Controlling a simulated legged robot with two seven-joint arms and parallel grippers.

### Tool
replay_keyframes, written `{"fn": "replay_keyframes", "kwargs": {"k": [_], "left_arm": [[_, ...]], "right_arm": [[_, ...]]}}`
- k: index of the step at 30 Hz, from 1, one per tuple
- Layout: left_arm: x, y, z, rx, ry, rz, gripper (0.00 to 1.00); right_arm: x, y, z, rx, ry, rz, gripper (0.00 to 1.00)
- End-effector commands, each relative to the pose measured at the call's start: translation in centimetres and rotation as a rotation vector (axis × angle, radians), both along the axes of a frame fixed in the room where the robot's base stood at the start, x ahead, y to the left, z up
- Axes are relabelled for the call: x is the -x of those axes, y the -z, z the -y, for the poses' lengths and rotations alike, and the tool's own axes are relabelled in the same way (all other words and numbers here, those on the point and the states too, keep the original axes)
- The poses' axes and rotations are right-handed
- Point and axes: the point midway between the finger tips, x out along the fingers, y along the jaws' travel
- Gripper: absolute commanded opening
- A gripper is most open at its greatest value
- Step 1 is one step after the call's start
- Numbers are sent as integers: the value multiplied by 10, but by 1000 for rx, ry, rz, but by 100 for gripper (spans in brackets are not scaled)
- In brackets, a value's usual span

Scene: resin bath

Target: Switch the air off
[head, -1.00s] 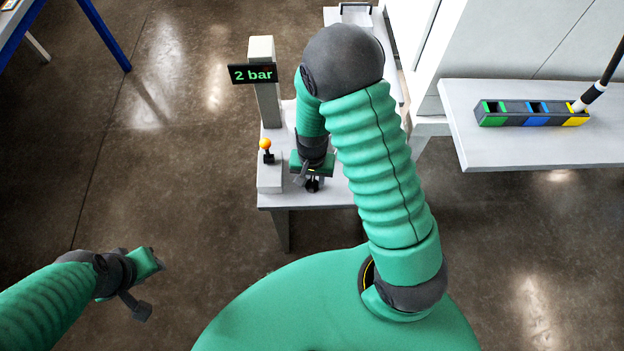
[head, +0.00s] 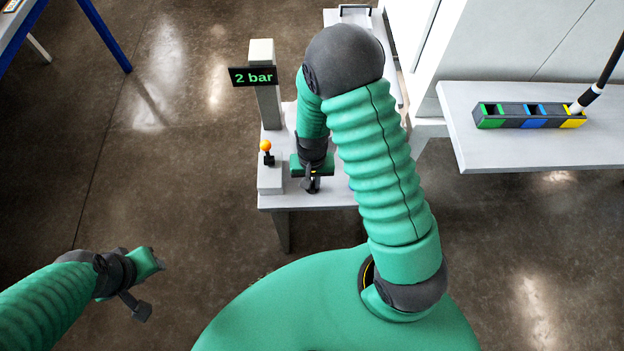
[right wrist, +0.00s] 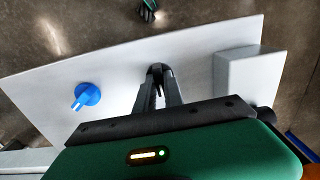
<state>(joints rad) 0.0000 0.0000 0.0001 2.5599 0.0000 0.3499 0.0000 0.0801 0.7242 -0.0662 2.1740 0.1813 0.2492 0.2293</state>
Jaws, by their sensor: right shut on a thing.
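My right gripper (head: 312,186) points down over the front of a light grey table (head: 335,197). In the right wrist view its dark fingers (right wrist: 157,72) are together on a small dark piece, mostly hidden between them, whose shape I cannot make out. A lever with an orange ball (head: 266,146) stands upright on a grey block left of this gripper. A blue knob (right wrist: 86,96) shows on the table in the right wrist view, apart from the fingers. A display (head: 253,75) reads "2 bar". My left gripper (head: 150,284) hangs over the floor, its jaws unclear.
The grey block (right wrist: 238,78) stands beside my right fingers. A grey post (head: 263,55) carries the display. A shelf (head: 470,150) at the right bears a bin (head: 512,116) with green, blue and yellow sections.

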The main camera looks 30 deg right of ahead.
Motion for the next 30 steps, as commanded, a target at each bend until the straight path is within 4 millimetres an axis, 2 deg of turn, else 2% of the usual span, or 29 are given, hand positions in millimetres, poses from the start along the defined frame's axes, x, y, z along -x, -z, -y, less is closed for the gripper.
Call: {"fn": "replay_keyframes", "kwargs": {"k": [2, 3, 7, 17, 20, 22, 30], "left_arm": [[0, 0, 0, 0, 0, 0, 36], [0, 0, 0, 0, 0, 0, 36], [0, 0, 0, 0, 0, 0, 36], [0, 0, 0, 0, 0, 0, 36], [0, -3, 0, 0, 0, 0, 36], [0, -5, 0, 0, 0, 0, 36], [0, -17, 0, 0, 0, 0, 36]], "right_arm": [[-1, 0, 0, 1, -3, 3, 0], [-1, 0, 0, 1, -2, 3, 18], [-1, 0, 0, 1, -2, 3, 34], [-1, -3, 0, 2, 0, 3, 34], [-2, -16, 0, 2, 0, 5, 34], [-2, -32, 1, 1, 0, 6, 34], [-3, -113, 0, 1, -2, 8, 34]]}}
